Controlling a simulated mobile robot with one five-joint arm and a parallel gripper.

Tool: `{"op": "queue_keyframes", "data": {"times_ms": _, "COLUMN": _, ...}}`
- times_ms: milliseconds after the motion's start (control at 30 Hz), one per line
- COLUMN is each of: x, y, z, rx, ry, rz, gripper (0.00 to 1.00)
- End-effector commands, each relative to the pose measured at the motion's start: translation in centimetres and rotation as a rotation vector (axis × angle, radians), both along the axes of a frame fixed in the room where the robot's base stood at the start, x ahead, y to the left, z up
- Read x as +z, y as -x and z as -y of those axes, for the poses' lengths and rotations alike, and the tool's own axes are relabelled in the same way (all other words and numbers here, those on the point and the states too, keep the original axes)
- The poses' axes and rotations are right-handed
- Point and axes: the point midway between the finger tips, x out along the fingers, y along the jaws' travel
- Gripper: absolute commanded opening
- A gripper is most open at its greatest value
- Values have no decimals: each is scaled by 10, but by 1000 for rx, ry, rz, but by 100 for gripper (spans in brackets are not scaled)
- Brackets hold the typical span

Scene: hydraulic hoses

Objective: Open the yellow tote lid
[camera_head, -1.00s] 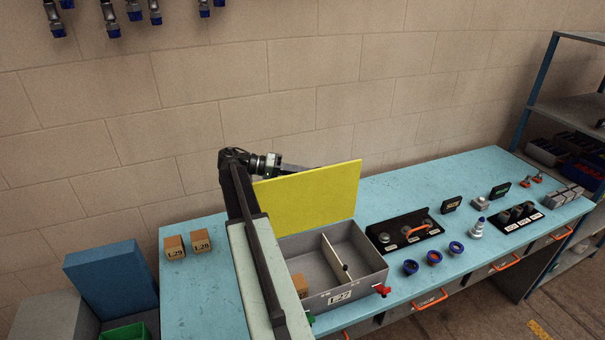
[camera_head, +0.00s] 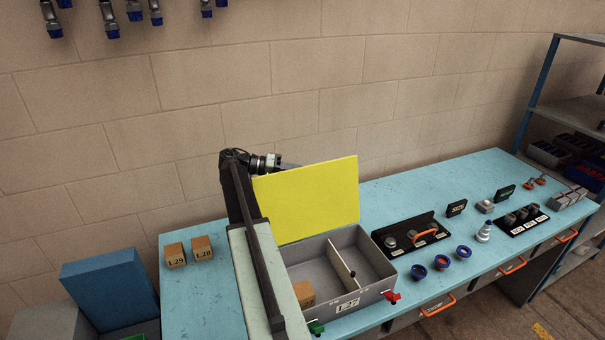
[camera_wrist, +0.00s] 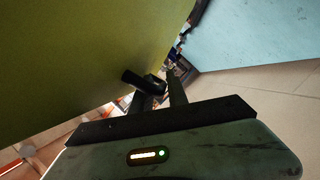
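The yellow tote lid (camera_head: 308,198) stands raised, roughly upright, along the back of the grey tote (camera_head: 347,305). The tote's open top shows a divider and a small brown box (camera_head: 304,292) inside. In the wrist view, the lid fills the left side as a dark olive face (camera_wrist: 85,50). The fingers of my gripper (camera_wrist: 164,84) show a gap between them. A black cylindrical part (camera_wrist: 142,80) sits by the left finger; whether they touch is unclear.
The tote stands on a blue bench (camera_head: 205,290) against a block wall. Two brown boxes (camera_head: 188,252) lie left of my arm. A black fitting stand (camera_head: 410,235) and blue-ringed caps (camera_head: 441,262) stand right of the tote. The bench's left part is mostly clear.

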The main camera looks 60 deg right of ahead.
Motion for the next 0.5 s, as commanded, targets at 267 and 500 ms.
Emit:
{"op": "queue_keyframes", "data": {"times_ms": 267, "x": 2, "y": -4, "z": -2, "rx": 0, "ry": 1, "rz": -1, "gripper": 20}}
{"op": "queue_keyframes", "data": {"times_ms": 500, "x": 12, "y": -35, "z": -22, "rx": 3, "ry": 1, "rz": 0, "gripper": 20}}
